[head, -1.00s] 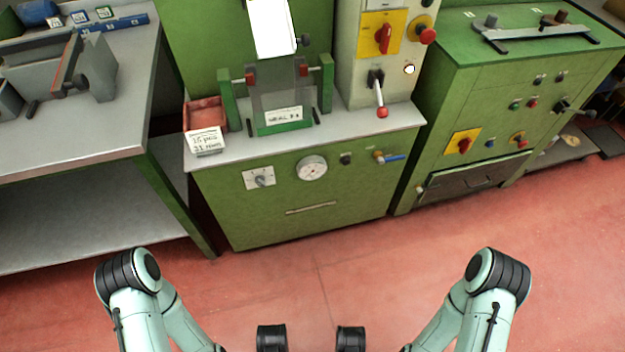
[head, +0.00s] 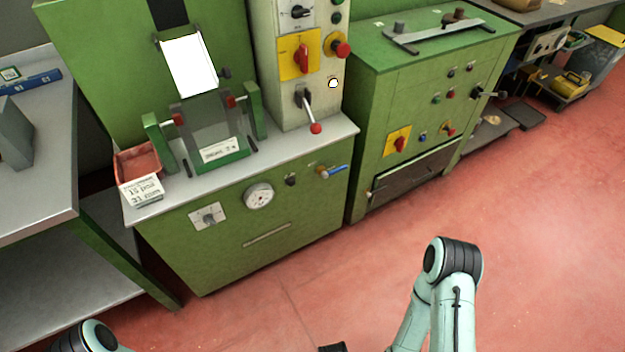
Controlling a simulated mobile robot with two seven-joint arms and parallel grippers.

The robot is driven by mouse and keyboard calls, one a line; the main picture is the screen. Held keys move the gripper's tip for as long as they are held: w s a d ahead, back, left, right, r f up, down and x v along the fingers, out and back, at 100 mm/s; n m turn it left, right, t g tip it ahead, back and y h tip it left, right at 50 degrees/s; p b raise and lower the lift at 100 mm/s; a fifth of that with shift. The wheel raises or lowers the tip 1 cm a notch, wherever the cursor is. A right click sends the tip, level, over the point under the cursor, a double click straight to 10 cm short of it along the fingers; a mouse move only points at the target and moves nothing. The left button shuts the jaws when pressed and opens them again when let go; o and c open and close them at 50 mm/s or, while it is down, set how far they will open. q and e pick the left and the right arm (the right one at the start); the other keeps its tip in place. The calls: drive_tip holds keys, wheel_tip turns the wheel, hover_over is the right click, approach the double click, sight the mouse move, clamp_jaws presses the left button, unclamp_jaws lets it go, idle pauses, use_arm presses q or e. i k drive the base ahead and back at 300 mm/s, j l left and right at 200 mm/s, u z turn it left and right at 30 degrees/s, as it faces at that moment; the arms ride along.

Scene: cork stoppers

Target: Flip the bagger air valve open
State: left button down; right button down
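The air valve (head: 333,172) is on the front panel of the green bagger cabinet (head: 290,235), near its upper right corner. It has a small brass body and a blue lever handle that points right, roughly along the panel's top edge. Nothing touches it. My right arm stands in front of the cabinets at lower right, apart from the valve. Only a bit of my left arm shows at the lower left edge. Neither gripper's fingers show; a small black part of mine is cut off at the bottom edge.
A round gauge (head: 258,196), a dial plate (head: 208,216) and a black knob (head: 290,180) share the panel. A red-ball lever (head: 316,128) sticks out above. A grey table (head: 45,195) stands left, another green cabinet (head: 425,120) right. The red floor (head: 540,240) is clear at right.

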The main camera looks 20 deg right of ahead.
sight(326, 174)
drive_tip(key=i+l+z, duration=0.1)
drive_tip(key=i+l, duration=0.2)
drive_tip(key=i, duration=0.2)
drive_tip(key=i+l+z, duration=0.1)
drive_tip(key=i+l, duration=0.2)
drive_tip(key=i, duration=0.2)
drive_tip(key=k+j, duration=0.1)
